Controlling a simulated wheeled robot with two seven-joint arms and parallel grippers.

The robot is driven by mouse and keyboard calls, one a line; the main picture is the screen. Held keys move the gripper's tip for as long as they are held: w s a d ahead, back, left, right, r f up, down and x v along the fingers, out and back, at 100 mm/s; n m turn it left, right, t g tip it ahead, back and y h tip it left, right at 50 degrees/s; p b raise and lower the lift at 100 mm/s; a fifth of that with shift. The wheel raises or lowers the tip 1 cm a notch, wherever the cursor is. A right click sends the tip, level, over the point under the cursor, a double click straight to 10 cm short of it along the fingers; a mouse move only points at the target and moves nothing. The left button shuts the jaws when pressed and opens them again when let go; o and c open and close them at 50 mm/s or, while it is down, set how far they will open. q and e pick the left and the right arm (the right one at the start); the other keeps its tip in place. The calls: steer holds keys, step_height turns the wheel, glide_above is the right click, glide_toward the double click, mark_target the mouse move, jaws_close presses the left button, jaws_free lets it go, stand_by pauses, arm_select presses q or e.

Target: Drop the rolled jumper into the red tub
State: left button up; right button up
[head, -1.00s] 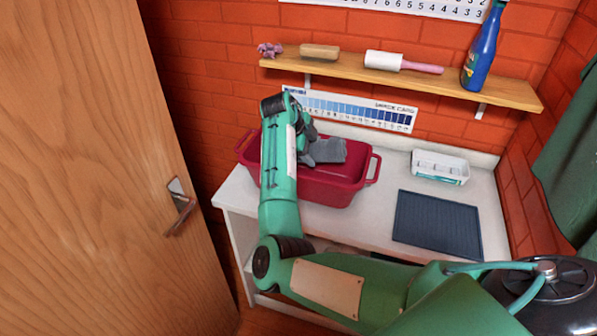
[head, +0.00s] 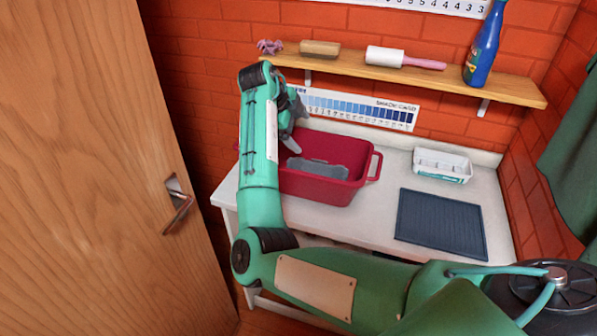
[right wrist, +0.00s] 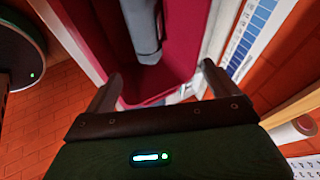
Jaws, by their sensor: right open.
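The red tub (head: 326,192) stands on the white counter, with a handle at its right end. The rolled jumper (head: 318,169), grey, lies inside the tub, below its rim. In the right wrist view the jumper (right wrist: 143,25) also shows as a grey roll within the red tub (right wrist: 184,45). My right gripper (head: 296,128) is above the tub's back left part, apart from the jumper. In the right wrist view its two fingers (right wrist: 158,85) are spread wide with nothing between them. My right arm hides the tub's left end. My left gripper is not in view.
A dark ribbed mat (head: 441,223) and a white tray (head: 442,165) are on the counter (head: 385,212) to the right. A wooden shelf (head: 345,66) above holds a brush (head: 320,48), a lint roller (head: 385,56) and a blue bottle (head: 483,48). A wooden door (head: 85,170) stands at left.

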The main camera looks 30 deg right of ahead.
steer(key=v, duration=0.5)
steer(key=shift+a+r+b, duration=0.1)
steer(key=shift+r+b, duration=0.05)
steer(key=shift+b, duration=0.25)
